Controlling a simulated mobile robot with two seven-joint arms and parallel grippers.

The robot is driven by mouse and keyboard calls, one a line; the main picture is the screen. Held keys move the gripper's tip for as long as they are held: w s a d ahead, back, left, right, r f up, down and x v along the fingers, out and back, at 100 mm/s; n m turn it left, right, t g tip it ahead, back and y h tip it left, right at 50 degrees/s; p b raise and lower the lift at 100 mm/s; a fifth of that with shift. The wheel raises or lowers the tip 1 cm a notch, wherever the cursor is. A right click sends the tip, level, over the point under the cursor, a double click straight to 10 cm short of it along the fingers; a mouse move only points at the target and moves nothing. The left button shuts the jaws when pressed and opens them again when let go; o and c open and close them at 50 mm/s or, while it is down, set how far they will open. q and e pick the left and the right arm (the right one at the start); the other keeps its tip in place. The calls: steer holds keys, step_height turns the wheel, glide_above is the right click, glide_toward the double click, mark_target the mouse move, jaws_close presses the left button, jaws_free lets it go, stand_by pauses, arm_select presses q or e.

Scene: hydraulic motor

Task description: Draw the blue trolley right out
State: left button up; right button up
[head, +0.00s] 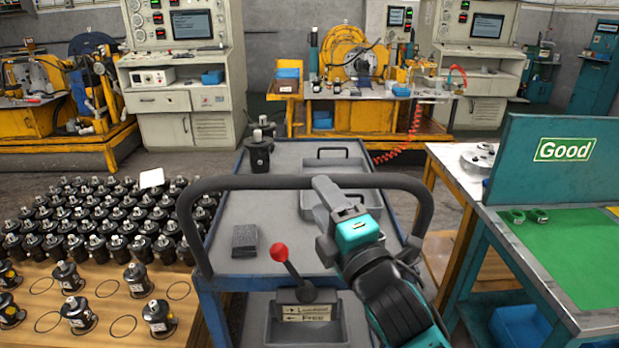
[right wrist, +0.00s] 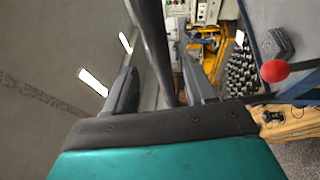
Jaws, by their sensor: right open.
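The blue trolley (head: 219,232) has a grey top and a dark curved push handle (head: 240,182) along its near end. My right gripper (head: 326,189) is at the right part of this handle, its jaws open. In the right wrist view the handle bar (right wrist: 154,42) runs between the two spread fingers of the right gripper (right wrist: 160,80); I cannot tell if either finger touches it. A lever with a red knob (head: 279,252) stands at the trolley's near end above a plate (head: 304,314) marked Locked and Free. My left gripper is not in view.
On the trolley are a black motor (head: 259,156), grey trays (head: 342,165) and a dark block (head: 244,240). A wooden table (head: 107,292) with many motors stands close on the left. A green-topped workbench (head: 575,250) stands on the right. Test benches line the back.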

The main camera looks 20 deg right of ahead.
mark_target(310, 189)
steer(key=x, duration=0.6)
jaws_close()
stand_by(0.5)
